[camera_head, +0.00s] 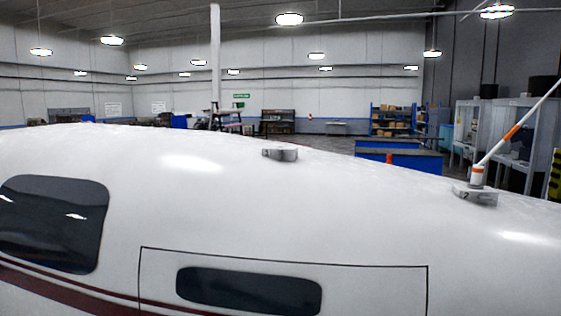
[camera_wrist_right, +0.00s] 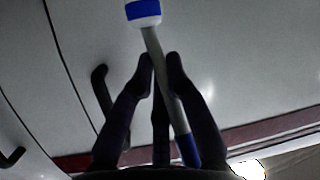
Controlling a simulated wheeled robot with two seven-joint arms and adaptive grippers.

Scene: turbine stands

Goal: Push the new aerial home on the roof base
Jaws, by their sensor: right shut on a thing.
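My right gripper (camera_wrist_right: 160,70) is shut on the grey rod of an aerial (camera_wrist_right: 165,85) in the right wrist view. This aerial has a white and blue foot at the top of the picture and a blue band low on the rod. It is held in front of the white fuselage side. In the head view, a bare grey roof base (camera_head: 280,154) sits on the fuselage roof. A second roof base (camera_head: 476,195) at the right carries a tilted white aerial (camera_head: 494,153) with orange bands. Neither gripper shows in the head view.
The white fuselage (camera_head: 350,215) fills the lower head view, with a dark window (camera_head: 52,222) and an outlined door (camera_head: 380,285). A dark curved handle (camera_wrist_right: 101,88) stands out from the fuselage beside my right gripper. Blue-sided benches (camera_head: 400,160) stand beyond the roof.

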